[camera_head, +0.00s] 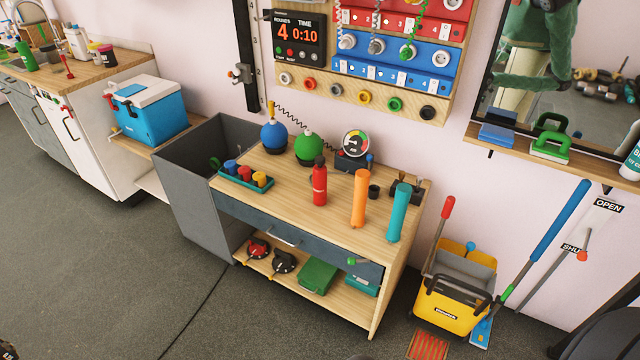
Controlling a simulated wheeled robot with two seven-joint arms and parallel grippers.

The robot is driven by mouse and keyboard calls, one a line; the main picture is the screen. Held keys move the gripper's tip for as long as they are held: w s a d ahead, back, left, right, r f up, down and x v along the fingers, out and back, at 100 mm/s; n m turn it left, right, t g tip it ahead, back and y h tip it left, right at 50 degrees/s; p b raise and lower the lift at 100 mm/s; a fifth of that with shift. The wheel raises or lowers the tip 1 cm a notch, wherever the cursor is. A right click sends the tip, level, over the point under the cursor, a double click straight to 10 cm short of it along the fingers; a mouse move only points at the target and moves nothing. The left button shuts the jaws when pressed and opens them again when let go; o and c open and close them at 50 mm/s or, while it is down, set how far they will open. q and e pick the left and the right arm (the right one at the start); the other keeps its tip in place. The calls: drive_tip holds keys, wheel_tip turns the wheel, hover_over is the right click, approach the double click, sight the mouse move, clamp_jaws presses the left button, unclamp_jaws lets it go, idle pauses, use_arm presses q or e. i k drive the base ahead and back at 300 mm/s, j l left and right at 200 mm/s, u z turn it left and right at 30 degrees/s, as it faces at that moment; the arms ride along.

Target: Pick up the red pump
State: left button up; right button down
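A red upright cylinder with a dark top, which looks like the red pump (319,185), stands on the wooden top of the workbench (285,205), near its middle. An orange cylinder (359,197) and a teal cylinder (397,213) stand to its right, apart from it. Nothing covers the red one. Neither of my grippers is in view.
A blue ball-shaped item (274,137), a green one (308,148) and a round gauge (355,143) stand behind. A small tray (235,179) holds coloured pieces at left. A yellow mop bucket (455,290) stands right of the bench. Floor in front is mostly clear.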

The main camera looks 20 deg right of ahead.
sight(319, 175)
drive_tip(key=i+z, duration=0.1)
drive_tip(key=z, duration=0.6)
